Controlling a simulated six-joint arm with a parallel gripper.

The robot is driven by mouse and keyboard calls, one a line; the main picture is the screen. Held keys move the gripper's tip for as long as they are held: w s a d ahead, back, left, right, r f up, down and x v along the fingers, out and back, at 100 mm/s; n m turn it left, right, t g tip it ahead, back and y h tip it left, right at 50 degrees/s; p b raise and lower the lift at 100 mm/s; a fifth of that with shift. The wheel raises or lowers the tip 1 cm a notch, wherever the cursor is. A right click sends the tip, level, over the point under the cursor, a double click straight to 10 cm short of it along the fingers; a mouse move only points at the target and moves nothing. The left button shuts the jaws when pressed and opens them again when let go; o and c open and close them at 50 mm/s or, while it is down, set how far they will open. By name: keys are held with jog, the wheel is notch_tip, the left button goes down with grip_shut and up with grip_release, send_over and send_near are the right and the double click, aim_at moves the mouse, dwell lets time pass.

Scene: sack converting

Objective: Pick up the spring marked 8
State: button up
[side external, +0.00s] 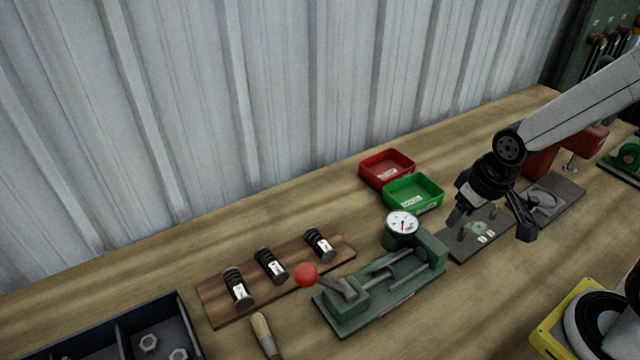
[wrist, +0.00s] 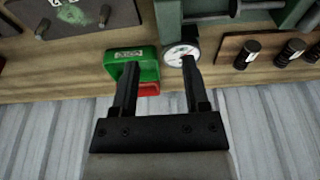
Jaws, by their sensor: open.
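Three dark springs with white labels sit in a row on a brown wooden board (side external: 212,308): a left one (side external: 238,287), a middle one (side external: 272,265) and a right one (side external: 319,243). The label numbers are too small to read, so I cannot tell which is marked 8. In the wrist view the springs show at the right edge, the nearest one (wrist: 247,55) whole. My gripper (side external: 490,228) is open and empty, well to the right of the springs, above the bench near a dark plate. Its two fingers (wrist: 159,65) stand apart in the wrist view.
A green spring tester (side external: 345,318) with a dial gauge (side external: 402,223) and red-knobbed lever (side external: 306,274) stands between my gripper and the springs. Green (side external: 413,194) and red (side external: 387,169) bins lie behind. A brush (side external: 264,335) and divided nut tray (side external: 118,340) are at the front left.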

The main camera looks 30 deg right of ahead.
jog(key=o, duration=0.5)
jog(key=g, duration=0.3)
send_over(322, 243)
notch_tip(322, 243, down, 5)
jog(key=shift+d+f, duration=0.1)
jog(key=shift+f, duration=4)
grip_shut()
